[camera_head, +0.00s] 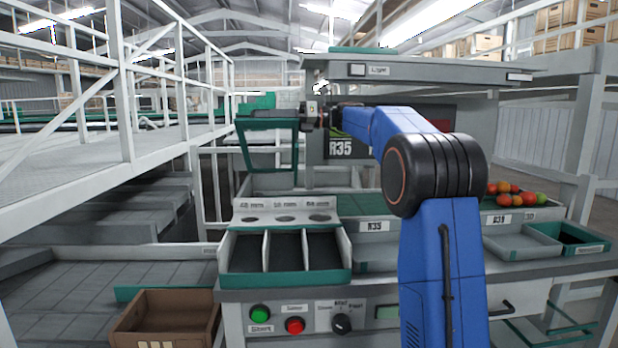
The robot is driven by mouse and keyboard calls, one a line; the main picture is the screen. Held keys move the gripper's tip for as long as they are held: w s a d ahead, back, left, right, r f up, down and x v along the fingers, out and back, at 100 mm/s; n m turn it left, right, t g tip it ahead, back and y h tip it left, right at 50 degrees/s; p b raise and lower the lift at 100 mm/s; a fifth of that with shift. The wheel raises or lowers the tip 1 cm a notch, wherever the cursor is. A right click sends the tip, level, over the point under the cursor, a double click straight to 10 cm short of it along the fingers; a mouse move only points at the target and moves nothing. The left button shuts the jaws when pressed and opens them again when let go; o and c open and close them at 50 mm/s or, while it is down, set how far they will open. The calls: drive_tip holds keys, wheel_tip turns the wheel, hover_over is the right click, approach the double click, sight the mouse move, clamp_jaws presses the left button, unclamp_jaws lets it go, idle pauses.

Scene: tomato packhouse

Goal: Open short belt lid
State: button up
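A green-edged, upright frame (240,148) stands behind the bench at centre left, and I see through its middle. It may be the short belt lid, but no label on it tells me so. My gripper (308,113) is at the frame's upper right corner, small and seen from behind my blue arm. I cannot tell whether it touches the frame, or whether its fingers are open or shut. A short green belt surface (352,205) shows on the bench behind the R35 label, partly hidden by my arm.
A three-compartment tray (287,279) sits at the bench front, above green and red buttons (295,326). A brown crate (165,318) stands lower left. Tomatoes (515,194) lie at right, behind grey trays (522,242). A labelled overhead shelf (430,72) spans above my arm. White railings (128,90) stand left.

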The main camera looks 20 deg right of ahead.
drive_tip(key=s+a+f+n, duration=0.1)
drive_tip(key=s+f+n, duration=0.25)
drive_tip(key=f, duration=0.45)
drive_tip(key=s+a+f+n, duration=0.1)
drive_tip(key=s+f+n, duration=0.2)
drive_tip(key=s+f, duration=0.35)
drive_tip(key=w+f+v, duration=0.1)
drive_tip(key=v, duration=0.9)
drive_tip(key=shift+w+d+f, duration=0.2)
drive_tip(key=shift+d, duration=0.4)
